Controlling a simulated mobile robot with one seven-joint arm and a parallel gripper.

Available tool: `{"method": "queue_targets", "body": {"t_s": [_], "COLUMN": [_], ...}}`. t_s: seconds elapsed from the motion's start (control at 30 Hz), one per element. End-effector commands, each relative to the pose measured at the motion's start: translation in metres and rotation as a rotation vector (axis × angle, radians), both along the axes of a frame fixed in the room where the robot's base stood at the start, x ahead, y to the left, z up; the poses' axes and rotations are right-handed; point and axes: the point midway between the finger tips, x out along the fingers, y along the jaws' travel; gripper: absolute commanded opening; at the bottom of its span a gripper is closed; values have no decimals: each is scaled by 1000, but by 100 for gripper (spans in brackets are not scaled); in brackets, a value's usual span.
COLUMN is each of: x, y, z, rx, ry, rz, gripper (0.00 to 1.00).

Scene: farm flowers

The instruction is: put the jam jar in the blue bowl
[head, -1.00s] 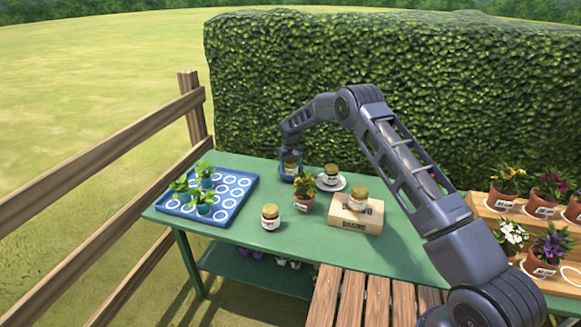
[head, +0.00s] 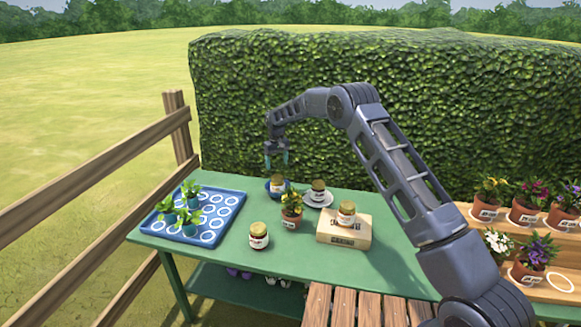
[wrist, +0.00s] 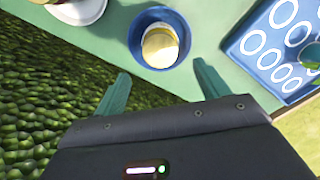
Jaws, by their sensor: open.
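The blue bowl (head: 268,188) stands at the far edge of the green table. A jam jar (head: 278,183) with a gold lid sits inside it. In the wrist view the jar (wrist: 159,46) is within the rim of the bowl (wrist: 135,36). My gripper (head: 277,161) is open and empty above the bowl, apart from the jar. Its spread teal fingers (wrist: 161,75) show in the wrist view.
A potted yellow flower (head: 291,210) stands close in front of the bowl. A blue tray (head: 222,203) with seedlings is at left. The box (head: 335,238) is at right. A hedge (head: 330,100) rises behind the table. Flower pots stand on a wooden rack (head: 560,290).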

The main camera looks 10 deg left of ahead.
Motion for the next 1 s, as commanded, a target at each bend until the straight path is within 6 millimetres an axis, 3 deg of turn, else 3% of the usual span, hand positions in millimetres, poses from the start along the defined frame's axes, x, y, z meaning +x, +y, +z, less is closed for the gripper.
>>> {"method": "queue_targets", "body": {"t_s": [0.27,0.37,0.47,0.67,1.0], "x": [1,4,8,9,-15], "y": [-2,-13,-36,-100,-214], "z": [5,19,47,116,216], "rx": [1,5,13,30,58], "ry": [-1,-8,-18,-45,-95], "rz": [-2,-14,-36,-97,-204], "gripper": [73,73,73,73,73]}}
